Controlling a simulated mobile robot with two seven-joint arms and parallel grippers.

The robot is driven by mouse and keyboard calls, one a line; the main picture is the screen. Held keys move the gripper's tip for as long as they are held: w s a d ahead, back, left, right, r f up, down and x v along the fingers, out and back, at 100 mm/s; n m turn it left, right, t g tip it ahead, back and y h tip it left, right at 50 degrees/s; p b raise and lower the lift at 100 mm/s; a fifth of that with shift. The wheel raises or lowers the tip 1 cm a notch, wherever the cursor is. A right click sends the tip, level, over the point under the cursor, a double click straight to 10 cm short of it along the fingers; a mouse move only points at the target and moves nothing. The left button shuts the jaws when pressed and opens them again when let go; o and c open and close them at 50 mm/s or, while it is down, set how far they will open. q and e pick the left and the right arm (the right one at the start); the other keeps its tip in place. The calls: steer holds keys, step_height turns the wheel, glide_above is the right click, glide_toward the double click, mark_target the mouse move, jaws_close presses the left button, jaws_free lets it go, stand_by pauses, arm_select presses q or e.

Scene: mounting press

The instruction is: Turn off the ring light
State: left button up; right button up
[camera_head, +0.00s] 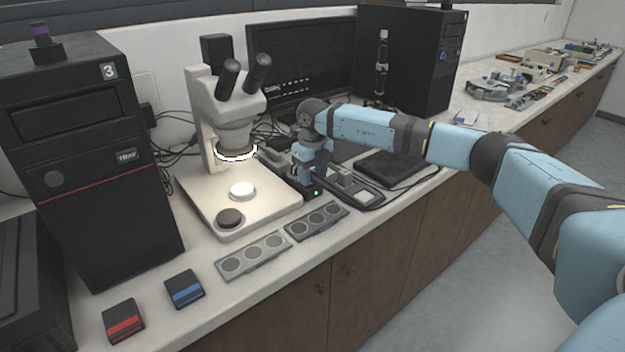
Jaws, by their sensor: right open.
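The ring light (238,155) is a bright white glowing ring under the head of the white stereo microscope (222,105). My right arm reaches in from the right, and my right gripper (309,184) points down just right of the microscope base (262,203). It is over or beside a small dark box (316,193) with a lit green light. The gripper hides most of this box, and I cannot tell whether the fingers touch it. The fingertips are small and partly hidden. My left gripper is not in view.
A black computer tower (90,150) stands at left, with a monitor (302,65) and second tower (412,60) behind. Two grey three-hole trays (253,256) and red (123,320) and blue (185,289) boxes lie along the front. A black flat pad (396,166) lies right.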

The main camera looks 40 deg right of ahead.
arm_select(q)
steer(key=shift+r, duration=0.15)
arm_select(e)
steer(key=shift+f, duration=0.75)
jaws_close()
steer(key=shift+w+r+g+p, duration=0.1)
steer(key=shift+r+g+p, duration=0.3)
steer(key=shift+p, duration=0.4)
steer(key=shift+w+a+g+p, duration=0.1)
steer(key=shift+g+p, duration=0.3)
steer(key=shift+p, duration=0.1)
steer(key=shift+w+g, duration=0.1)
steer(key=shift+g, duration=0.2)
steer(key=shift+f+g+p, duration=0.15)
steer(key=shift+g+p, duration=0.25)
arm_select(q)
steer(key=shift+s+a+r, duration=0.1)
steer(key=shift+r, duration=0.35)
